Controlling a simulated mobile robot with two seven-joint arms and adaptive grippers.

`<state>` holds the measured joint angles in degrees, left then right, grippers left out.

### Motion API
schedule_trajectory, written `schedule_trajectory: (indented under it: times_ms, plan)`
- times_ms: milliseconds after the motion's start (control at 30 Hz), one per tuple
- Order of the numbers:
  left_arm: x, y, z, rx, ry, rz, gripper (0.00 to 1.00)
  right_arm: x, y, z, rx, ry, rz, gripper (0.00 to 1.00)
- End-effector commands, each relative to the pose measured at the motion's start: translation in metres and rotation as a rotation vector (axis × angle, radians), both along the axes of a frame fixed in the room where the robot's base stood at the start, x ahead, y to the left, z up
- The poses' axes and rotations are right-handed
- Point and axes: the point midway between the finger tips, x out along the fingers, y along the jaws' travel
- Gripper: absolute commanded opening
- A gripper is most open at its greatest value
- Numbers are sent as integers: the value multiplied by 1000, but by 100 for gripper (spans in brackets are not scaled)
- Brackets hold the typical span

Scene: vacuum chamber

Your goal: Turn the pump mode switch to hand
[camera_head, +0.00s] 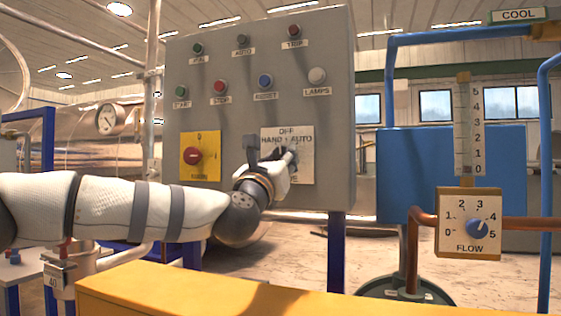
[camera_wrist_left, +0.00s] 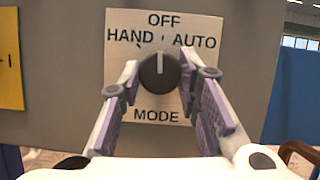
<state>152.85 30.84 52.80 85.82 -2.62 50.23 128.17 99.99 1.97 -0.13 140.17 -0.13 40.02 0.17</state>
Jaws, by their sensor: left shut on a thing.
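The pump mode switch is a round black knob (camera_wrist_left: 158,72) on a pale plate (camera_wrist_left: 160,27) marked OFF at the top, HAND at upper left, AUTO at upper right and MODE below. Its white pointer line stands about upright, toward OFF. My left gripper (camera_wrist_left: 160,84) has one finger on each side of the knob and is shut on it. In the head view the left gripper (camera_head: 286,160) reaches the plate (camera_head: 301,176) on the grey panel (camera_head: 228,111) and hides most of the knob. My right gripper is in neither view.
A yellow plate with a red rotary switch (camera_head: 193,156) sits left of the mode plate. Several buttons and lamps, including a blue button (camera_head: 265,81), are above. A flow dial (camera_head: 477,228) and blue pipes stand right. A yellow surface (camera_head: 190,297) crosses the foreground.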

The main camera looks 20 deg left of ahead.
Motion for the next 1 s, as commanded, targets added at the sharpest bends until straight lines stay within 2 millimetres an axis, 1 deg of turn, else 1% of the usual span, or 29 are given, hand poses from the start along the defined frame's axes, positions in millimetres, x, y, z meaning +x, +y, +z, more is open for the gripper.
schedule_trajectory:
  times_ms: [33, 167, 600, 800, 1000]
  plan:
    - [2, 0, -5, -29, 4, 1, 3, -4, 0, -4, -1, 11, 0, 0]
    - [2, -1, -6, -128, 9, 1, 3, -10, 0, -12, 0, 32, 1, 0]
    - [2, -3, -4, -491, 19, 2, 3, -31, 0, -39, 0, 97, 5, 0]
    - [1, -4, -2, -609, 23, 2, 3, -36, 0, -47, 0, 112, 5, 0]
    - [1, -4, 0, -681, 25, 3, 3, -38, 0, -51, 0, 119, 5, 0]
